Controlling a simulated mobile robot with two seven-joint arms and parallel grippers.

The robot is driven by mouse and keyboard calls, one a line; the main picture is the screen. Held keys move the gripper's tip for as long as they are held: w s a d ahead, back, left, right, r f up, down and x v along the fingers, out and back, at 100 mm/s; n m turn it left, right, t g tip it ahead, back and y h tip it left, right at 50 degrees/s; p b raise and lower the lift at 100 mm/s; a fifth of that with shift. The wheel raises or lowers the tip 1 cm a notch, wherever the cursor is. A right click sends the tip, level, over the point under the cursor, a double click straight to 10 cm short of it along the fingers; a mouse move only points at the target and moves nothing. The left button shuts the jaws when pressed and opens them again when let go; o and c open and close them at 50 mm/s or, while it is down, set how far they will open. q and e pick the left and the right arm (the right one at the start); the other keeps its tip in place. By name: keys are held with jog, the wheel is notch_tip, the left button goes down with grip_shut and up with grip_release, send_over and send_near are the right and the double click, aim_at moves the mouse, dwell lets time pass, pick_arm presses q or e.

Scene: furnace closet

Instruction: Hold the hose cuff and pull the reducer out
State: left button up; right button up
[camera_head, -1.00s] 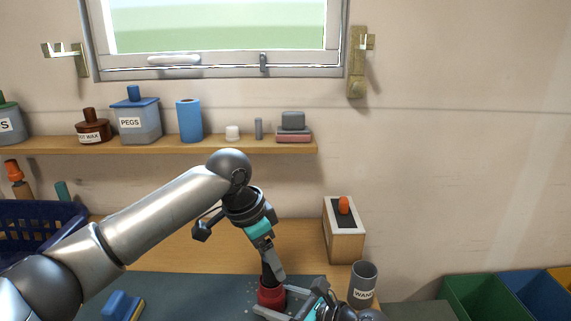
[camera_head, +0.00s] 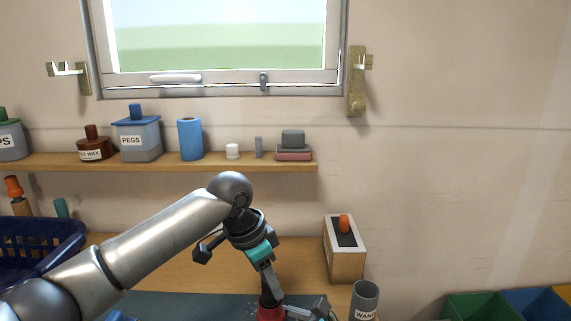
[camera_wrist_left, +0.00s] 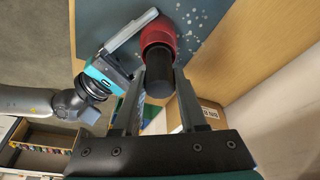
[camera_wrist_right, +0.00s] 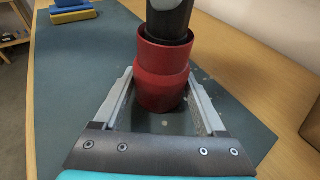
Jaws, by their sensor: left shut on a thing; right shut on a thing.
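A red hose cuff (camera_head: 269,314) stands at the bottom edge of the head view, with the black reducer (camera_head: 266,298) rising from its mouth. My left gripper (camera_head: 271,288) comes down from above and is shut on the reducer; the left wrist view shows the black reducer (camera_wrist_left: 158,82) between its fingers, its end still meeting the red cuff (camera_wrist_left: 158,38). My right gripper (camera_wrist_right: 162,88) is shut around the red cuff (camera_wrist_right: 161,75), with a finger on each side. The black reducer (camera_wrist_right: 168,22) is seated in the cuff's top there. The cuff's lower end is partly hidden.
A grey labelled cup (camera_head: 364,300) and a wooden box with an orange knob (camera_head: 346,262) stand to the right. A blue basket (camera_head: 40,245) is at left. A blue and yellow block (camera_wrist_right: 72,12) lies on the dark mat (camera_wrist_right: 105,45). A shelf (camera_head: 200,165) runs behind.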

pick_arm(q)
jog(key=shift+r, duration=0.15)
grip_shut()
jog(key=shift+r, duration=1.8)
jog(key=shift+r, duration=2.5)
jog(key=shift+s, duration=0.1)
jog(key=s, duration=1.3)
jog(key=shift+s+d, duration=0.4)
pick_arm(e)
jog(key=o, duration=1.5)
